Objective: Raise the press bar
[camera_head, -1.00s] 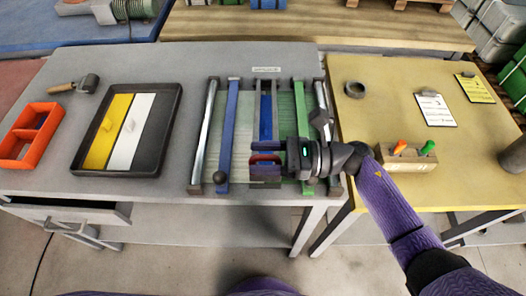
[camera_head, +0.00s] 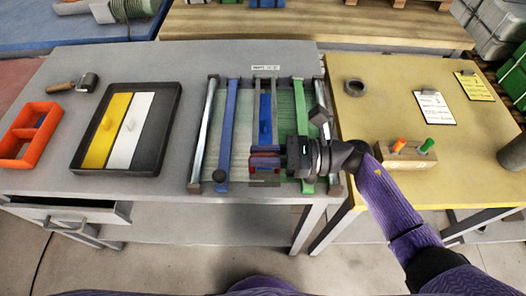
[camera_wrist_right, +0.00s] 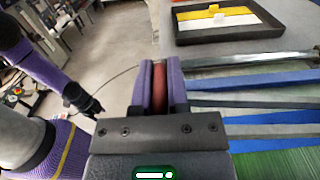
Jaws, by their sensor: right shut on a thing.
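The press (camera_head: 242,130) is a flat frame on the grey table, with chrome side rails, blue and green lengthwise bars and a greenish bed. My right gripper (camera_head: 264,163) is over its front edge, shut on a dark red handle, which also shows between the fingers in the right wrist view (camera_wrist_right: 158,85). The fingers and hand hide most of the handle and how it joins the press bar. My left gripper (camera_wrist_right: 90,106) hangs away from the table in the wrist view, too small to read; it is out of the head view.
A black tray (camera_head: 159,151) with yellow and white pieces, an orange bin (camera_head: 28,150) and a roller (camera_head: 84,84) lie left of the press. An open drawer (camera_head: 70,213) juts out below. The yellow table (camera_head: 390,85) at right holds a block with orange and green pegs (camera_head: 404,157).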

